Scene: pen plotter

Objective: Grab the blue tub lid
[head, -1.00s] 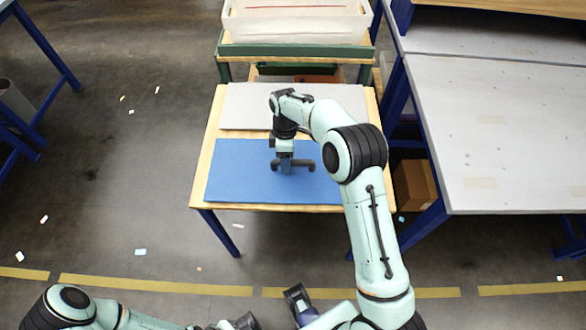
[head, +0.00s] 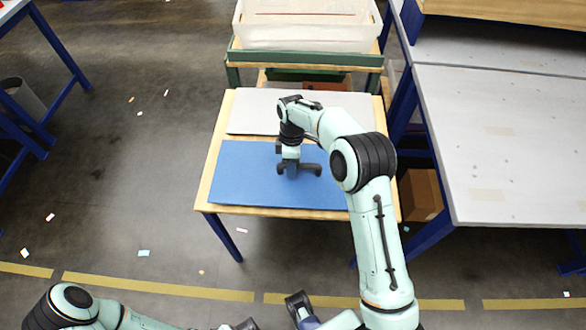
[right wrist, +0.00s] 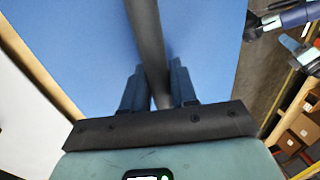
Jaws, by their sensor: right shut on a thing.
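The blue tub lid (head: 246,178) is a flat blue panel with a dark bar handle, at the front of the wooden table. My right gripper (head: 291,171) points down at its middle and is shut on the dark handle (head: 312,168). In the right wrist view the handle (right wrist: 146,35) runs between the two fingers (right wrist: 158,88), with the blue lid (right wrist: 90,40) behind. My arm hides the lid's right part. I cannot tell whether the lid is lifted at all. My left arm lies along the bottom edge; its jaws do not show clearly.
A grey-white panel (head: 250,112) lies behind the blue lid on the table (head: 213,150). A white tub (head: 300,35) stands on a green-edged stand behind. A grey workbench (head: 500,140) is close on the right, with a cardboard box (head: 420,195) beneath. The floor at left is open.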

